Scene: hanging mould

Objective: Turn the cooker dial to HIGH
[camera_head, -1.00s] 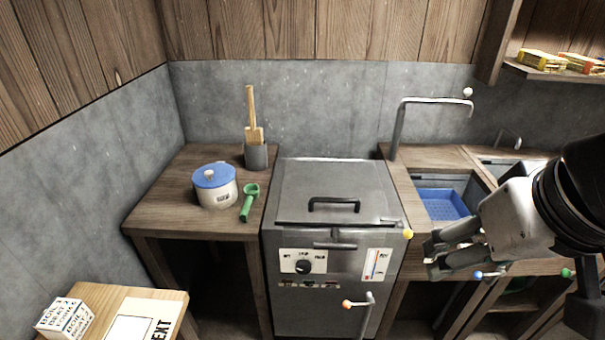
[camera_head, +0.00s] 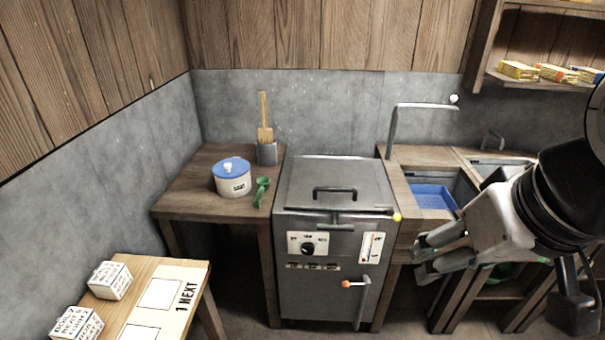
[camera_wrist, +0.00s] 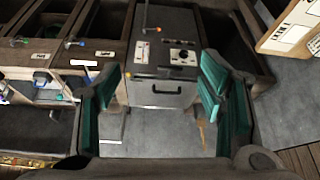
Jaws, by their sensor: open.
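The cooker (camera_head: 325,270) is a grey metal box with a lid and handle on top. Its black round dial (camera_head: 307,248) sits on a white plate at the upper left of its front; the labels are too small to read surely. In the wrist view the dial (camera_wrist: 183,55) shows upside down, between my fingers and far beyond them. My gripper (camera_head: 428,256) is open and empty, right of the cooker in the head view and apart from the dial. Its green-padded fingers (camera_wrist: 160,88) are spread wide in the wrist view.
A lever with an orange knob (camera_head: 346,284) sticks out low on the cooker front. A side table (camera_head: 183,205) holds a blue-lidded pot (camera_head: 233,180) and a green scoop (camera_head: 261,192). A sink with a blue basin (camera_head: 432,197) is at right. A small table (camera_head: 200,300) with lettered blocks stands front left.

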